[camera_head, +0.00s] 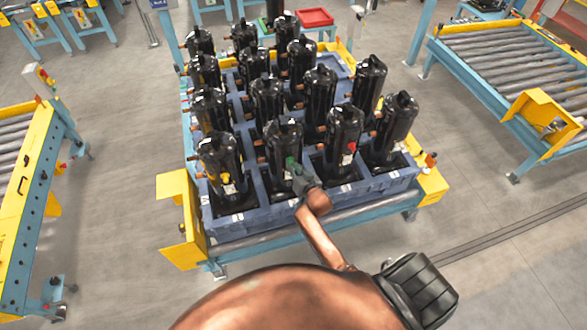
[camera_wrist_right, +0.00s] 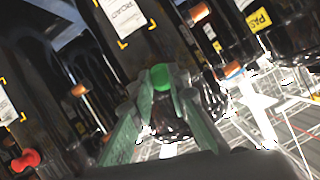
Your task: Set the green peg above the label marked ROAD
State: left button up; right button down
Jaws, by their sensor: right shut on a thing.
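The green peg (camera_head: 291,163) is at a black compressor in the front row of the pallet. In the right wrist view the green peg (camera_wrist_right: 160,77) is between the two green fingertips of my right gripper (camera_wrist_right: 160,90). That gripper (camera_head: 297,172) is shut on the peg. A white label that seems to read ROAD (camera_wrist_right: 125,18) is on the dark compressor, above and left of the peg in the right wrist view. I cannot tell whether the peg touches the compressor. My left gripper is not in view.
Several black compressors stand in a blue pallet (camera_head: 265,222) on a conveyor. A red peg (camera_head: 351,147) and a yellow peg (camera_head: 225,178) are on neighbouring front compressors.

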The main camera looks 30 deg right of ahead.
jog(key=c, duration=1.8)
grip_release()
jog(key=shift+o, duration=0.2)
jog(key=shift+s, duration=0.15)
